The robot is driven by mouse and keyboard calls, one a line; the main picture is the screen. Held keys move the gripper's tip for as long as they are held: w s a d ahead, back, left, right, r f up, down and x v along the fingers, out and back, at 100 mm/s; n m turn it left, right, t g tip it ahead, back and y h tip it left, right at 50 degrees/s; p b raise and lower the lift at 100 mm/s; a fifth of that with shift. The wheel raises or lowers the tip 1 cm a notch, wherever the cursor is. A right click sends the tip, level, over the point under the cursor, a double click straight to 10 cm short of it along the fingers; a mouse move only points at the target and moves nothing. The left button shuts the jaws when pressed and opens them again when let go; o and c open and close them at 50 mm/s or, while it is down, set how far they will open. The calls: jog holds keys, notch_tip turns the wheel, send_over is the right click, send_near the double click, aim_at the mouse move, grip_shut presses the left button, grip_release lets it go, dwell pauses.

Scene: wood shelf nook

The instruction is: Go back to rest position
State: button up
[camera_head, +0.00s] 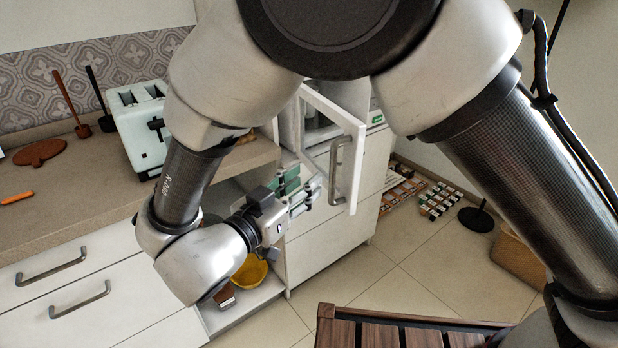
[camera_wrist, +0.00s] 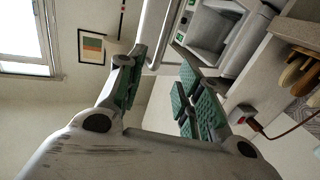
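My gripper (camera_head: 303,192) is at the end of my bent arm, in front of the counter's end and just left of an open white door (camera_head: 354,130) with a metal handle (camera_head: 336,172). In the wrist view the two green-padded fingers of my gripper (camera_wrist: 160,88) stand apart with nothing held between them. A pale bar (camera_wrist: 165,30), perhaps part of the door or its handle, runs close to the fingertips there. I cannot tell whether it touches them. My arm hides part of the counter and the low shelf.
The open door belongs to a white microwave-like appliance (camera_wrist: 213,28). A mint toaster (camera_head: 141,128) stands on the counter (camera_head: 95,190). A yellow bowl (camera_head: 250,272) is in the low open shelf. A slatted wooden table (camera_head: 425,336) is in front. The tiled floor (camera_head: 425,270) between is clear.

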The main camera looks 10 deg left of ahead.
jog(key=a+f+n+g+y, duration=0.75)
jog(key=a+f+y, duration=0.35)
jog(key=a+y, duration=0.35)
jog(key=s+d+r+g+h, duration=0.1)
jog(key=d+r, duration=0.6)
jog(key=d, duration=1.3)
jog(key=s+d+r+m+g+h, duration=0.1)
jog(key=s+d+r+h, duration=0.2)
jog(key=d+r, duration=0.5)
jog(key=s+d+r+m+g+h, duration=0.1)
jog(key=d+r, duration=0.7)
jog(key=d, duration=2.4)
jog(key=shift+s+g+h, duration=0.55)
jog(key=shift+s, duration=0.3)
